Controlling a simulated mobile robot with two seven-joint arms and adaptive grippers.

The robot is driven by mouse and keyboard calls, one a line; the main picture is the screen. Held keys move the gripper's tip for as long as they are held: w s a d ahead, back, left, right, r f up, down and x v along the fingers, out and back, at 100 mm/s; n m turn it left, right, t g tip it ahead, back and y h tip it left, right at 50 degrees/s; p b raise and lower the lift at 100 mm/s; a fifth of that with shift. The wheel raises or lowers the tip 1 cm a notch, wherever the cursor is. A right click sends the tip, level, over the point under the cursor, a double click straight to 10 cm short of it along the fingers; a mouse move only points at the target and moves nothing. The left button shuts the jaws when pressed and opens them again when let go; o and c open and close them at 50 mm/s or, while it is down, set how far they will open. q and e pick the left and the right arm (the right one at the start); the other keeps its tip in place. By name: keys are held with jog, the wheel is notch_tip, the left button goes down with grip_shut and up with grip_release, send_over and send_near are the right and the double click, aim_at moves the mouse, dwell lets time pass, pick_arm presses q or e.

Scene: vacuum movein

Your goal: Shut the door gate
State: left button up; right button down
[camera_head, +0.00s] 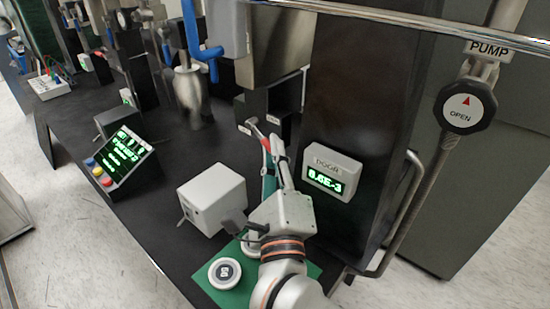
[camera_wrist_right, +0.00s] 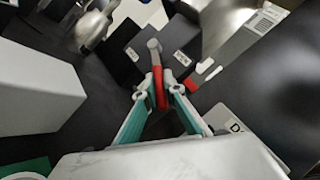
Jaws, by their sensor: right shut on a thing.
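A small lever with a red grip and a grey metal end stands at the black gate box (camera_head: 262,104). In the wrist view, the red lever (camera_wrist_right: 158,76) lies between the fingertips of my right gripper (camera_wrist_right: 160,96), which is shut on it. In the head view, my right gripper (camera_head: 272,150) reaches up from the bottom to the lever (camera_head: 265,144), and its fingers partly hide it. My left gripper is not in view.
A white box (camera_head: 212,198) stands close left of my right gripper, and a gauge display (camera_head: 331,172) close right. A green mat (camera_head: 238,294) with round weights lies below. A pump valve knob (camera_head: 465,106) hangs at right. A control panel (camera_head: 122,160) stands at left.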

jog(key=shift+w+a+f, duration=0.1)
jog(key=shift+f, duration=0.45)
jog(key=shift+m+b, duration=0.3)
jog(key=shift+b, duration=0.2)
jog(key=shift+r+t, duration=0.2)
jog(key=shift+t, duration=0.1)
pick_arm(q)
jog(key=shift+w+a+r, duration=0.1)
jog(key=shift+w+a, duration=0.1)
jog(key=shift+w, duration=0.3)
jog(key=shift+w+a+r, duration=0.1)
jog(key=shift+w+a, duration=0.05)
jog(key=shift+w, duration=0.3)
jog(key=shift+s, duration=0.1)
pick_arm(e)
jog(key=c, duration=2.1)
grip_release()
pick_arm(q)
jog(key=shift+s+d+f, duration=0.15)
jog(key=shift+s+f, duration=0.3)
pick_arm(e)
jog(key=shift+r, duration=0.1)
